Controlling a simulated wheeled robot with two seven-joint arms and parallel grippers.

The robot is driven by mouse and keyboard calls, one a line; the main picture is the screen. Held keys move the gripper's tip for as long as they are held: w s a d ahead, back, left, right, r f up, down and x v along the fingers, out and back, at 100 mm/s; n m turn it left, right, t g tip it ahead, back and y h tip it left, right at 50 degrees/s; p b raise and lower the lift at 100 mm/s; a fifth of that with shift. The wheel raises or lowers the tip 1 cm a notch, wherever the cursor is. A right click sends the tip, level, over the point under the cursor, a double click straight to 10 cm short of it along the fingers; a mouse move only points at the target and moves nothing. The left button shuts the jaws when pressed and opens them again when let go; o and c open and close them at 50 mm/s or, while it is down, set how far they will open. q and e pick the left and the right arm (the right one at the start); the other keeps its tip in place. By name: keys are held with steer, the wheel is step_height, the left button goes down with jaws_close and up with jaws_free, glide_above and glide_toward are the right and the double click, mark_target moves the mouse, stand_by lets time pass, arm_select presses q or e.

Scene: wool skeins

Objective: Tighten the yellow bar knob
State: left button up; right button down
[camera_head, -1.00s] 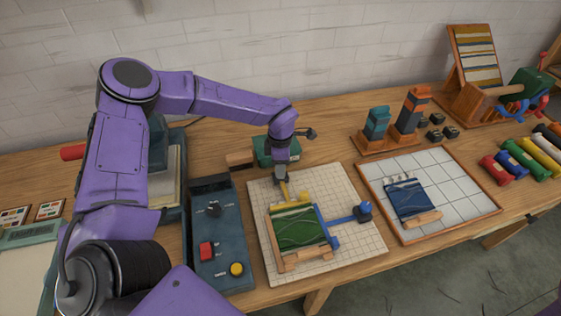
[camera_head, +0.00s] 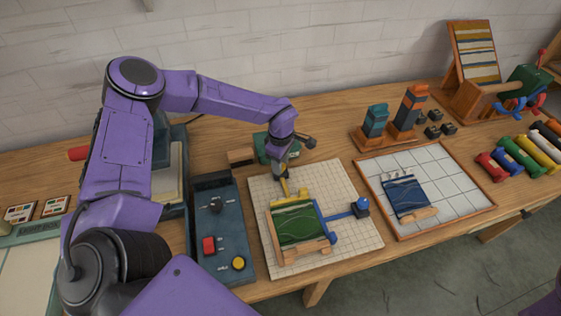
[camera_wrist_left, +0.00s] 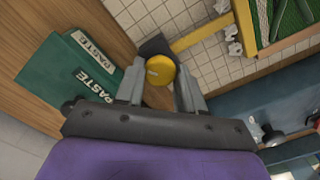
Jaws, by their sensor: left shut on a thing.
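My left gripper (camera_head: 283,176) points down at the back left corner of the green woven piece's frame. In the left wrist view the two fingers (camera_wrist_left: 158,90) are shut on a round yellow knob (camera_wrist_left: 160,70), one on each side. The knob sits at the end of a yellow bar (camera_wrist_left: 203,37); a dark block lies behind it. In the head view the bar (camera_head: 303,193) runs along the back of the green piece (camera_head: 297,224), and the gripper hides the knob. My right gripper is not in view.
A green paste box (camera_wrist_left: 68,80) stands close beside the gripper. A blue arm with a knob (camera_head: 361,206) extends right of the frame. A control box (camera_head: 221,235) stands to the left. A tiled tray (camera_head: 450,213) with a blue woven piece lies to the right.

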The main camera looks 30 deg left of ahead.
arm_select(q)
steer(key=shift+w+r, duration=0.1)
steer(key=shift+r, duration=0.05)
steer(key=o, duration=1)
steer(key=shift+o, duration=0.2)
step_height(320, 180, up, 10)
steer(key=b, duration=0.2)
steer(key=shift+r, duration=0.2)
steer(key=shift+f, duration=0.1)
